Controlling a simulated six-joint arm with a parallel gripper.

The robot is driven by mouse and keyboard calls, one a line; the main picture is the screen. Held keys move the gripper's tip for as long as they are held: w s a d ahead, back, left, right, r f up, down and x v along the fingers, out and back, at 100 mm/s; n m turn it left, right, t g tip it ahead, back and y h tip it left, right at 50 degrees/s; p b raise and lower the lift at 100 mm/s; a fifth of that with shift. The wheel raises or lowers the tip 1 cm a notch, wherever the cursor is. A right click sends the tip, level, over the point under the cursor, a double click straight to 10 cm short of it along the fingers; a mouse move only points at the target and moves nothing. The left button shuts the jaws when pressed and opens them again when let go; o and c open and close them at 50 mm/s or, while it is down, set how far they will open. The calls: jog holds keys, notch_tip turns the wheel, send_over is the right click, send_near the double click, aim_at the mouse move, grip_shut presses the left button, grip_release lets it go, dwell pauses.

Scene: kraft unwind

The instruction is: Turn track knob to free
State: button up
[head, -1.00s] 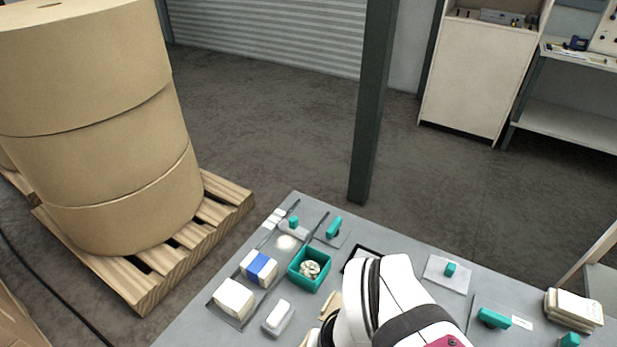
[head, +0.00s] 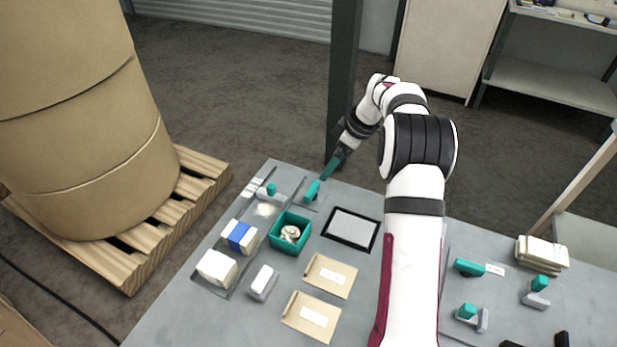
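Several teal knobs are on the grey bench top (head: 180,318). I cannot read which is the track knob. One upright teal knob (head: 312,191) stands near the back left edge, and my gripper (head: 324,177) is right at its upper right. Whether they touch, and whether the fingers are open or shut, is too small to tell. A smaller teal knob (head: 271,189) on a grey slider is just left of it. On the right are a teal lever (head: 469,267) beside a white label, a teal-topped handle (head: 467,312) and another (head: 540,283).
A teal bin (head: 290,249), a blue-banded block (head: 239,236), white blocks, a black-framed panel (head: 351,229) and kraft envelopes (head: 331,276) lie left of my arm. A dark post (head: 343,80) rises behind the bench. Large paper rolls (head: 80,110) stand on a pallet at left.

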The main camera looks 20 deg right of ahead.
aim_at(313, 189)
jog(key=x, duration=1.3)
jog(key=shift+a, duration=0.1)
jog(key=c, duration=1.1)
jog(key=shift+c, duration=0.2)
